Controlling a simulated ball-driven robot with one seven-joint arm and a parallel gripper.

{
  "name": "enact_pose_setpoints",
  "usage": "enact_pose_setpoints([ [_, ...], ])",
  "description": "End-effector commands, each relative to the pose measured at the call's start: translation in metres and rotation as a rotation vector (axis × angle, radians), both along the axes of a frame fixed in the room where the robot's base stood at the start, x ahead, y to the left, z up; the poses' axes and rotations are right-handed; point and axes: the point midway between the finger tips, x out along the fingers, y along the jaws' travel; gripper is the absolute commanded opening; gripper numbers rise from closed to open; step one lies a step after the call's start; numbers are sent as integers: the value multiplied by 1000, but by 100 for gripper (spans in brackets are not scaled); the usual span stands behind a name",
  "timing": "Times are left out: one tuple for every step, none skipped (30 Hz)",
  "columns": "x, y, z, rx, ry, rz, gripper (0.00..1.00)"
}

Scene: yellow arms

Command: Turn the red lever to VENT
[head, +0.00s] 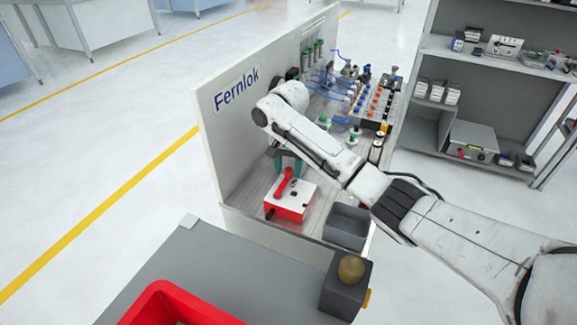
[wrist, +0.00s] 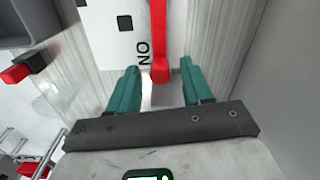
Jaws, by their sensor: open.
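The red lever (head: 284,184) is mounted on a red box with a white top (head: 296,194) on the bench. In the wrist view the lever (wrist: 159,40) runs down from the top edge, and its rounded end shows between my fingertips. My gripper (wrist: 160,68) is open, with one teal finger on each side of the lever's end. I cannot tell whether either finger touches it. In the head view my gripper (head: 287,160) is just behind the lever, partly hidden by my arm.
A white panel marked Fernlok (head: 235,90) stands left of the gripper. A grey bin (head: 347,226) sits right of the red box. Valves and blue hoses (head: 340,90) crowd the bench behind. A red tray (head: 180,300) is on the near table.

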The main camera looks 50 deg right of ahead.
Motion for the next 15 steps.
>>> enact_pose_setpoints([
  [0, 0, 0, 0, 0, 0, 47],
  [0, 0, 0, 0, 0, 0, 44],
  [0, 0, 0, 0, 0, 0, 40],
  [0, 0, 0, 0, 0, 0, 37],
  [0, 0, 0, 0, 0, 0, 34],
  [0, 0, 0, 0, 0, 0, 30],
  [0, 0, 0, 0, 0, 0, 28],
  [0, 0, 0, 0, 0, 0, 25],
  [0, 0, 0, 0, 0, 0, 21],
  [0, 0, 0, 0, 0, 0, 18],
  [0, 0, 0, 0, 0, 0, 15],
  [0, 0, 0, 0, 0, 0, 11],
  [0, 0, 0, 0, 0, 0, 8],
  [0, 0, 0, 0, 0, 0, 6],
  [0, 0, 0, 0, 0, 0, 2],
])
